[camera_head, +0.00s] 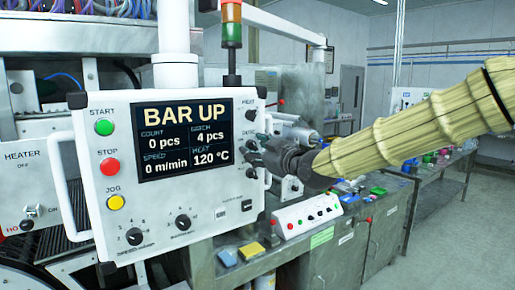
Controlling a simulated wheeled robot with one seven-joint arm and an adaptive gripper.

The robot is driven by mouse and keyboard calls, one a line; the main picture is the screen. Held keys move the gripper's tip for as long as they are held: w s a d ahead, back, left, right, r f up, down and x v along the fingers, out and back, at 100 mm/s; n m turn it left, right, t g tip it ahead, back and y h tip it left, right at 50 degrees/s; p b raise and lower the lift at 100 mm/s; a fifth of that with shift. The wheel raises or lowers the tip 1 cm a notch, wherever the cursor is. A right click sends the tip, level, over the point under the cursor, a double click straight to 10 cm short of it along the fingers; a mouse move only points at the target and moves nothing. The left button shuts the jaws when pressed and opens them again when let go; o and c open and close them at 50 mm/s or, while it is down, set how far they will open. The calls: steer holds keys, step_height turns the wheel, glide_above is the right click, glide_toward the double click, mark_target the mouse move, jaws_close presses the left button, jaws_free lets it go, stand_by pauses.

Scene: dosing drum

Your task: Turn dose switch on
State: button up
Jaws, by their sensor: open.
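The white control panel (172,165) stands at the left, with a dark screen (186,139) reading BAR UP. A column of small dark switches runs down its right edge beside the screen. The upper label reads HEAT; the label below it is too small to read surely. I cannot make out a label reading DOSE, and the lower switches are partly hidden by my gripper. My gripper (256,158) is open, at the panel's right edge beside these lower switches. Whether it touches one cannot be told. My arm reaches in from the right in a yellowish sleeve.
The panel has green, red and yellow buttons (115,203) at left, two lower knobs (183,222) and white handles at its sides. A small white button box (306,215) sits below my gripper on a metal cabinet. A signal light (232,25) rises behind the panel.

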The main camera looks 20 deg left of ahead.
steer(key=c, duration=1)
steer(key=m+b, duration=0.2)
steer(key=shift+f+m, duration=0.2)
steer(key=shift+m, duration=0.2)
steer(key=m+b, duration=0.2)
steer(key=m, duration=0.1)
steer(key=shift+s+m+b, duration=0.1)
steer(key=shift+m+b, duration=0.2)
steer(key=shift+b, duration=0.1)
steer(key=m+b, duration=0.1)
steer(key=m, duration=0.1)
steer(key=m+b, duration=0.2)
steer(key=m, duration=0.1)
steer(key=shift+s+a+r, duration=0.15)
steer(key=shift+a+r, duration=0.05)
steer(key=shift+m, duration=0.4)
